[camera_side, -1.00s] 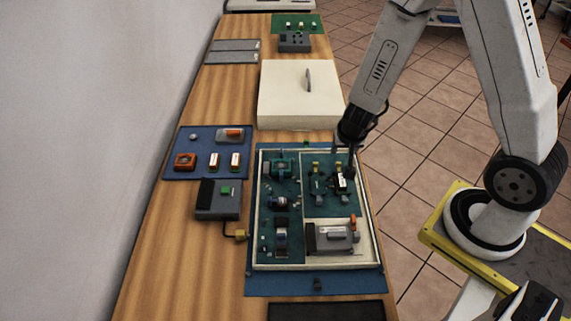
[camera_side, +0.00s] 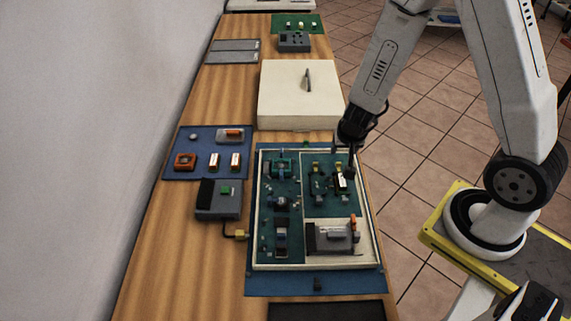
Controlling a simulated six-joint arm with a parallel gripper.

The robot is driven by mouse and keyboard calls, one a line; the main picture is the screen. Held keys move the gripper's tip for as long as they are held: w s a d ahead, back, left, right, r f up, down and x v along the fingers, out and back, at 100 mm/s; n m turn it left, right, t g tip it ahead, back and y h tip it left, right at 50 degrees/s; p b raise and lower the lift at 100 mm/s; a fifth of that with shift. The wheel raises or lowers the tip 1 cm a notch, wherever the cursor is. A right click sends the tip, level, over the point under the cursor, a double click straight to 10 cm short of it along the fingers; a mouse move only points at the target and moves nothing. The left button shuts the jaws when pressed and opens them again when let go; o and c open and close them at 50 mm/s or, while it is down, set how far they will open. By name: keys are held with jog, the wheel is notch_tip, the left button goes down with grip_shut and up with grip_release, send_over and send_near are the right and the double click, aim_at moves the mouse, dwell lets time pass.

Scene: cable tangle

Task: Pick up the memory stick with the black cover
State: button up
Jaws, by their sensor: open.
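A small stick with a white face and dark parts (camera_side: 341,184) lies in the upper right compartment of the cream-walled tray (camera_side: 376,240). It may be the memory stick with the black cover, but it is too small to be sure. Another small stick with a yellowish-green end (camera_side: 316,170) lies to its left. My gripper (camera_side: 344,164) is open and points down over the upper right of the tray, close to the white-faced stick. One fingertip partly overlaps that stick's right side in the picture. I cannot tell whether they touch.
The tray's left compartment holds several small parts. A grey device (camera_side: 335,238) sits in its lower right compartment. A large cream box (camera_side: 299,95) stands behind the tray. A blue mat (camera_side: 180,148) with small items and a grey box (camera_side: 217,200) with a cable lie left.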

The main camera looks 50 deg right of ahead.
jog(key=o, duration=0.4)
jog(key=shift+o, duration=0.2)
